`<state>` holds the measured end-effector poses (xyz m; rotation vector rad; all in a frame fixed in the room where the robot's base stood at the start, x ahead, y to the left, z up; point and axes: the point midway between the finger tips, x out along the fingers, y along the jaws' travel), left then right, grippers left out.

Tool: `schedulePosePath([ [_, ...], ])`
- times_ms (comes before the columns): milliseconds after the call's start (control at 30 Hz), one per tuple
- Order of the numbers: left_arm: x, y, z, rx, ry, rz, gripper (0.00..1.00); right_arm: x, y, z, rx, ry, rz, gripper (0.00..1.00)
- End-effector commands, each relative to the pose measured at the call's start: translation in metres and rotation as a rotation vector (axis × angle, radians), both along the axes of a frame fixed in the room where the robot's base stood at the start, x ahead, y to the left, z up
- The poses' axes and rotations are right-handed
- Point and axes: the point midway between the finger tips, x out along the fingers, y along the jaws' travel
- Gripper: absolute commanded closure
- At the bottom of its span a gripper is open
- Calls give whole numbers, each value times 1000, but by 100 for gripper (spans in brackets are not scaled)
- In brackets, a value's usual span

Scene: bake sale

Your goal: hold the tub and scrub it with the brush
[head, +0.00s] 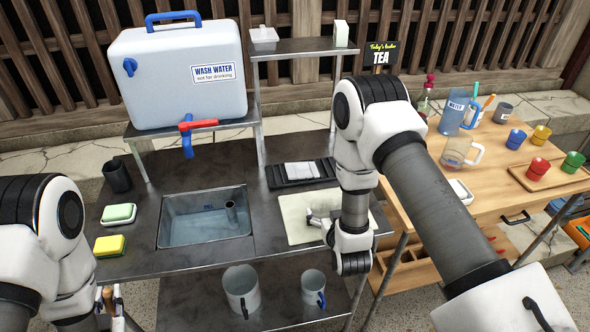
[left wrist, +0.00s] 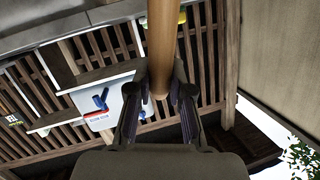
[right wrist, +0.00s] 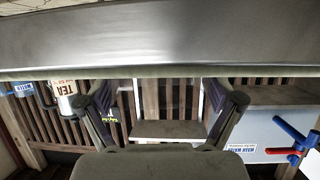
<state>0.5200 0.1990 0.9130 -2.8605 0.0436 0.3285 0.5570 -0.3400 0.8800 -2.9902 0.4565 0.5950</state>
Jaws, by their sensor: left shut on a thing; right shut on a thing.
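My left gripper (left wrist: 160,88) is shut on the brush, whose round wooden handle (left wrist: 162,42) fills the middle of the left wrist view. In the head view the handle (head: 108,297) shows at the lower left; the bristles are hidden. My right gripper (right wrist: 165,92) has its fingers set wide apart. In the right wrist view a broad pale grey surface, seemingly the tub (right wrist: 160,40), lies across the fingertips. In the head view my right arm hides most of this grip. A small grey-white part (head: 318,221) shows left of the wrist, over a cream board (head: 295,232).
The sink (head: 205,240) holds water. The wash-water tank (head: 180,75) stands behind. Mugs (head: 241,290) stand on the lower shelf. A wooden table (head: 500,175) with cups is at right.

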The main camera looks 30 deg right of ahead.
Motion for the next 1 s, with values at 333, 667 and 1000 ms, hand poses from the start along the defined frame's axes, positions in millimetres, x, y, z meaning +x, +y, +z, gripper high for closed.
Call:
schedulePosePath([
  [333, 0, 0, 0, 0, 0, 0, 100, 0, 0, 0, 0, 1, 0, 43],
  [667, 0, 0, 0, 0, 0, 0, 100, 0, 0, 0, 0, 0, 0, 0],
  [1000, 0, 0, 0, 0, 0, 0, 100, -43, 14, 18, 0, 5, 3, 0],
])
